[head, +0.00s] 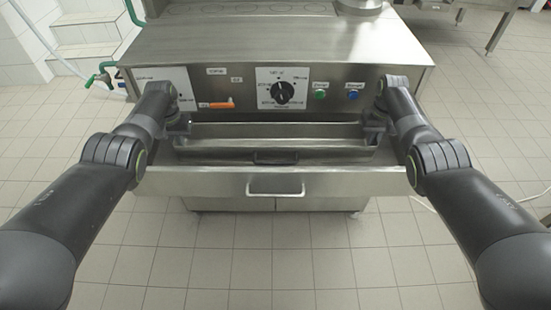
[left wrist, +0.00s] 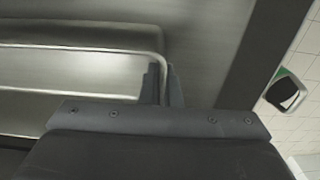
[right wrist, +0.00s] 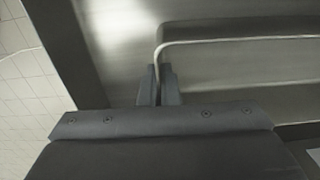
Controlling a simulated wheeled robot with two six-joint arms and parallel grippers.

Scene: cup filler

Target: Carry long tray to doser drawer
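The long tray (head: 230,131) is a shallow steel trough, level and empty, spanning the open doser drawer (head: 215,182). I cannot tell whether it rests on the drawer floor or hangs just above it. My left gripper (head: 180,128) is at the tray's left end; in the left wrist view its fingers (left wrist: 163,86) close around the end rim of the tray (left wrist: 100,47). My right gripper (head: 373,126) is at the right end; in the right wrist view its fingers (right wrist: 160,86) close around the opposite end rim of the tray (right wrist: 240,40). The tray's underside is hidden.
The machine's panel (head: 335,75) with a dial (head: 282,92) and green and blue buttons stands right behind the tray. The drawer's handle (head: 275,188) faces me. A green tap (head: 103,77) is at the left. The tiled floor in front is clear.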

